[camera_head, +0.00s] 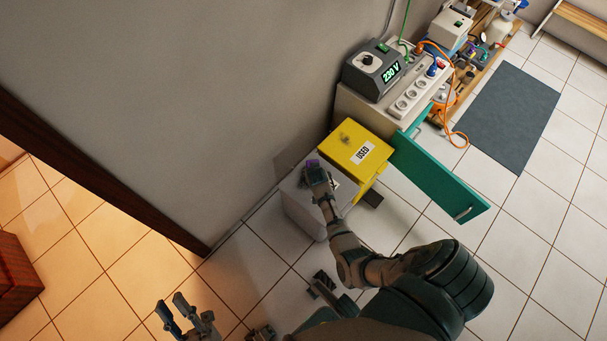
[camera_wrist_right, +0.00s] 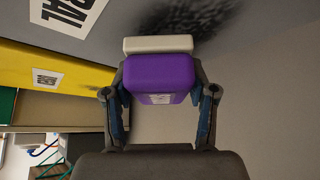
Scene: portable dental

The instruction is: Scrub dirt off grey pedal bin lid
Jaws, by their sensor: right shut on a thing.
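The grey pedal bin (camera_head: 302,208) stands beside a yellow bin, under my right arm. In the wrist view its grey lid (camera_wrist_right: 265,75) bears a white label (camera_wrist_right: 72,14) and a dark dirt smudge (camera_wrist_right: 200,18). My right gripper (camera_head: 317,174) is over the lid, shut on a purple scrubber (camera_wrist_right: 158,76) with a pale pad (camera_wrist_right: 158,44). The pad's end is next to the smudge and hides part of it. I cannot tell whether the pad touches the lid. My left gripper (camera_head: 175,310) is open and empty at the lower left, away from the bin.
The yellow bin (camera_head: 341,155), labelled USED, has a dark smudge on its lid. Behind it is a cabinet with an open green door (camera_head: 437,178), a 230 V unit (camera_head: 374,70) and a power strip (camera_head: 415,92). A wall runs along the left. Tiled floor is clear at right.

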